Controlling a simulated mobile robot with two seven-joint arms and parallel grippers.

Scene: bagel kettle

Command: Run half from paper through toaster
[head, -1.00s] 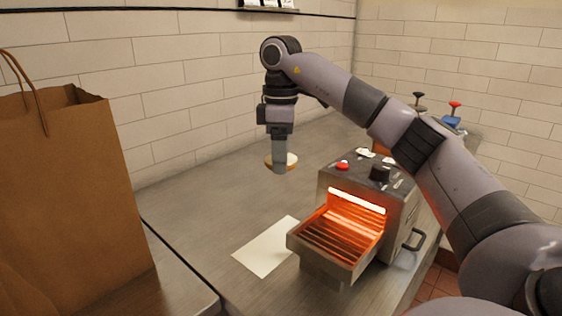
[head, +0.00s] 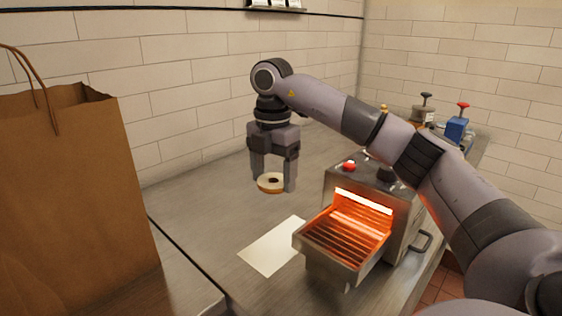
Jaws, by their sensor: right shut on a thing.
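The bagel half (head: 270,184) is pale on top with a tan edge and a dark hole. My right gripper (head: 273,186) is shut on it, with a finger on each side, and holds it above the counter behind the paper. The white paper sheet (head: 271,248) lies flat and bare on the counter. The toaster (head: 372,205) stands right of the paper, its opening and slatted front tray (head: 341,240) glowing orange. The bagel half is up and left of the tray, apart from it. My left gripper is not in view.
A large brown paper bag (head: 75,190) stands at the left. Dispensers with a blue body (head: 457,128) and a tan body (head: 420,114) stand at the back right. A tiled wall closes the back.

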